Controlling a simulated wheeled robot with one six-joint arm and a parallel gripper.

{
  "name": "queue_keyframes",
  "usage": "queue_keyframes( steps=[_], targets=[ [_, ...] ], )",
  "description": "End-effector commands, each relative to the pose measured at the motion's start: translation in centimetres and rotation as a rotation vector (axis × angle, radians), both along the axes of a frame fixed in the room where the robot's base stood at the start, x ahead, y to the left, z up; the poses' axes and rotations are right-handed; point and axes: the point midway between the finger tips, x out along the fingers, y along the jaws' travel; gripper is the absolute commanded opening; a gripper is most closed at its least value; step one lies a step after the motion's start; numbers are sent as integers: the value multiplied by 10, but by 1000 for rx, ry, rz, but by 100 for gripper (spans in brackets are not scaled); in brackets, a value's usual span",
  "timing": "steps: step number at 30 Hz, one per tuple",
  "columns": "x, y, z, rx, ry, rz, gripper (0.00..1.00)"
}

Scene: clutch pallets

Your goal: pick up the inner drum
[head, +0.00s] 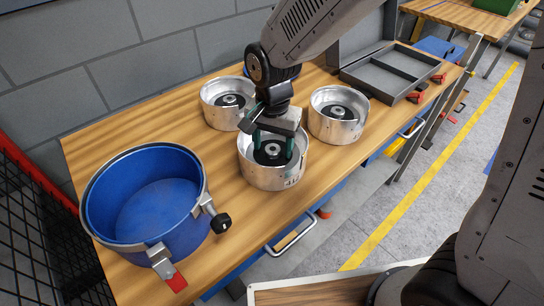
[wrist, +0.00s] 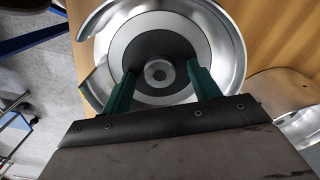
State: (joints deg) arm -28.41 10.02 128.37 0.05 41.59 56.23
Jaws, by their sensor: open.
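A silver metal drum (head: 258,178) stands on the wooden bench below my gripper (head: 273,146). It is open at the top, with a dark disc and a small grey hub inside; the wrist view shows its rim (wrist: 235,50) and the hub (wrist: 158,73). My gripper is open, its two green fingers pointing down into the drum, one on each side of the hub. In the wrist view the gripper (wrist: 160,72) has a gap between the fingers and the hub. Two similar silver drums stand behind, one at left (head: 215,115) and one at right (head: 335,129).
A large open blue drum (head: 105,245) with metal latches stands at the bench's left end. A grey divided tray (head: 372,90) lies at the back right. Bare bench top (head: 120,130) shows at the back left. The bench's front edge runs close to the drums.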

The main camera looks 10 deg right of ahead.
Motion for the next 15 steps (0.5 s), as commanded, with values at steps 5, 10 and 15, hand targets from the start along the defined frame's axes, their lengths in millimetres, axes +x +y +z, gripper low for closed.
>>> queue_keyframes(
  steps=[5,10,15],
  targets=[
    [0,0,0,0,0,0,58],
    [0,0,0,0,0,0,11],
    [0,0,0,0,0,0,0]
  ],
)
